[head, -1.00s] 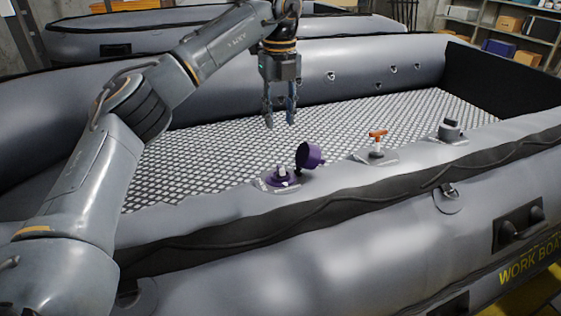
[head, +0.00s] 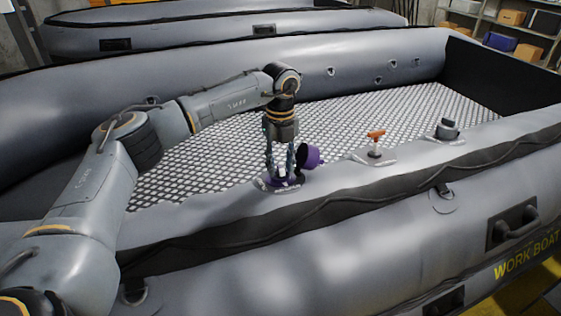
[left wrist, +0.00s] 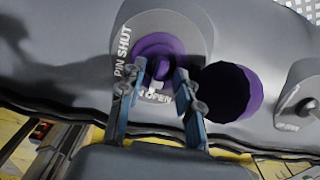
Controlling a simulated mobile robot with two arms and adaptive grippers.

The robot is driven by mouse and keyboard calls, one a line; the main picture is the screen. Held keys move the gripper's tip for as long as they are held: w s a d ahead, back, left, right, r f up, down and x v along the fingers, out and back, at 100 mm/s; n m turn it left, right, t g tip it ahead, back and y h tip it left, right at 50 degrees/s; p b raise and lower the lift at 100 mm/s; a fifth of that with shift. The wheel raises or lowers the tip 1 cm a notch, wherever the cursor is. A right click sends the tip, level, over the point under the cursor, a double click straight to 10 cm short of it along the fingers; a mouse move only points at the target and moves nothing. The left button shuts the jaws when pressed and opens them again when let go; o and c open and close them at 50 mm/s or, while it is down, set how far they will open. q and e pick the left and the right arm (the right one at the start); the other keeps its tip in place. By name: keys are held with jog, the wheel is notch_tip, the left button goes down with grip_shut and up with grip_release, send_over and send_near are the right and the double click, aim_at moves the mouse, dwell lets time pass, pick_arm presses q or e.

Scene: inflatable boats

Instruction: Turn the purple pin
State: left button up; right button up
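The purple pin (left wrist: 160,68) sits in the middle of a round purple valve on the boat's grey tube. In the head view the purple valve (head: 268,183) is mostly behind my left gripper. Its purple cap (left wrist: 232,92) hangs open to the right; it also shows in the head view (head: 311,156). My left gripper (head: 281,178) points down over the valve. In the left wrist view its fingers (left wrist: 160,82) are apart, one on each side of the pin. I cannot tell if they touch it. Lettering by the valve reads "PIN SHUT" and "OPEN", the latter partly hidden.
An orange-handled valve (head: 376,140) and a grey-capped valve (head: 447,129) stand further right along the same tube. The patterned boat floor (head: 350,116) behind is bare. A second boat (head: 220,32) lies behind, and shelves with boxes (head: 512,17) stand at the back right.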

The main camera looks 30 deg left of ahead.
pick_arm(q)
grip_shut()
jog(key=shift+m, duration=0.3)
jog(key=m+b, duration=0.1)
jog(key=m, duration=0.1)
jog(key=shift+s+a+f+m+b, duration=0.1)
jog(key=shift+m+b, duration=0.2)
jog(key=shift+b, duration=0.1)
jog(key=m+h+b, duration=0.1)
jog(key=m, duration=0.2)
jog(key=shift+a+m+t, duration=0.15)
jog(key=shift+m+t, duration=0.15)
jog(key=shift+t, duration=0.1)
jog(key=m+h+b, duration=0.1)
jog(key=m, duration=0.4)
jog(key=shift+a, duration=0.2)
jog(key=m, duration=0.3)
jog(key=m+h, duration=0.1)
jog(key=m, duration=0.1)
jog(key=shift+a+m+g, duration=0.2)
jog(key=shift+m+g, duration=0.1)
jog(key=shift+m, duration=0.1)
